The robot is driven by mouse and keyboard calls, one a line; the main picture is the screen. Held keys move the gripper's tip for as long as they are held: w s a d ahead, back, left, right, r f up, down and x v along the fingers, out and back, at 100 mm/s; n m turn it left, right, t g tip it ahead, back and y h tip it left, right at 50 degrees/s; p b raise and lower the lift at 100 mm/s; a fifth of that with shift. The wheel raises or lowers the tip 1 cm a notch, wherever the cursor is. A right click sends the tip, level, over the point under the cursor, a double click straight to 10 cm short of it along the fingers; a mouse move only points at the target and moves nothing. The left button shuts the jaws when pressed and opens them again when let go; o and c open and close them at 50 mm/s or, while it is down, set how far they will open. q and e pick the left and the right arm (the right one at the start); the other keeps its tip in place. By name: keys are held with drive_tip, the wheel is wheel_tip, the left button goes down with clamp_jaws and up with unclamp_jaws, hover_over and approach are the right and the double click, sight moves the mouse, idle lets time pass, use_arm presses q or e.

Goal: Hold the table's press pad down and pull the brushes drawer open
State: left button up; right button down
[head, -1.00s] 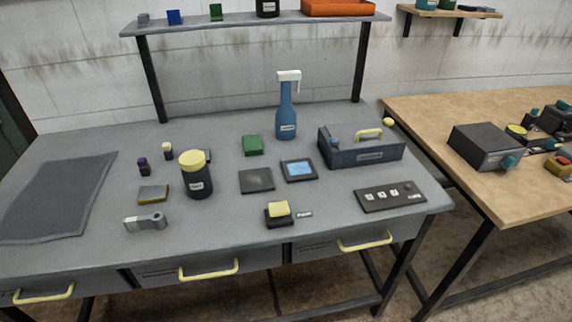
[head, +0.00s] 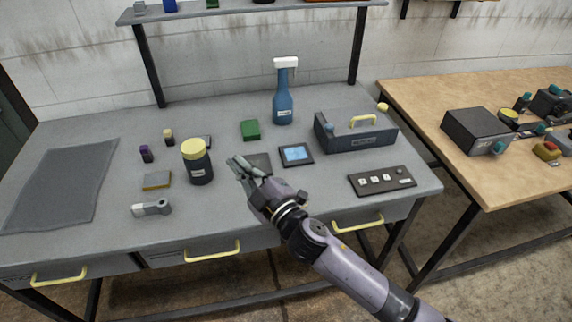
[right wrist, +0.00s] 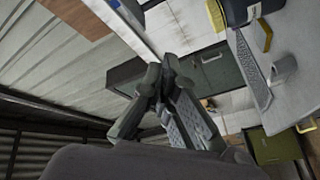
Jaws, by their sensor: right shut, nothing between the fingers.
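My right gripper (head: 240,164) is over the front middle of the grey table (head: 100,262), fingers shut and empty, pointing left and away. Its fingers also show in the right wrist view (right wrist: 165,82). The press pad, yellow on a dark base in the earlier frame, is now hidden behind my right gripper and wrist. Three drawers with yellow handles run along the front edge: left handle (head: 58,277), middle handle (head: 213,250), right handle (head: 358,222). All look shut. Their labels are too small to read, so I cannot tell which is the brushes drawer. My left gripper is not in view.
Near my right gripper are a yellow-lidded jar (head: 198,165), a dark flat square (head: 258,162) and a blue-screened device (head: 296,154). A blue spray bottle (head: 284,105), toolbox (head: 355,136) and button panel (head: 382,181) stand farther right. A wooden table (head: 430,110) adjoins at right.

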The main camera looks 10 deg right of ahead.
drive_tip(key=s+a+r+n+g+y, duration=0.3)
drive_tip(key=a+n+g+y, duration=0.25)
drive_tip(key=n, duration=0.35)
drive_tip(key=s+a+r+n+g+y, duration=0.4)
drive_tip(key=a+n+g, duration=0.25)
drive_tip(key=n, duration=0.25)
drive_tip(key=d+f+n+g+h+p, duration=0.1)
drive_tip(key=d+f+n+g+h, duration=0.35)
drive_tip(key=f+n+h, duration=0.4)
drive_tip(key=w+d+f+t+h, duration=0.1)
drive_tip(key=w+d+h, duration=0.3)
drive_tip(key=d, duration=0.5)
drive_tip(key=w+d+f+t+h, duration=0.15)
drive_tip(key=w+d+h, duration=0.25)
drive_tip(key=d, duration=0.5)
drive_tip(key=b+x, duration=0.2)
drive_tip(key=x, duration=0.4)
drive_tip(key=shift+a+f, duration=0.2)
drive_tip(key=shift+f, duration=0.15)
drive_tip(key=shift+f+b, duration=0.1)
drive_tip(key=shift+b, duration=0.25)
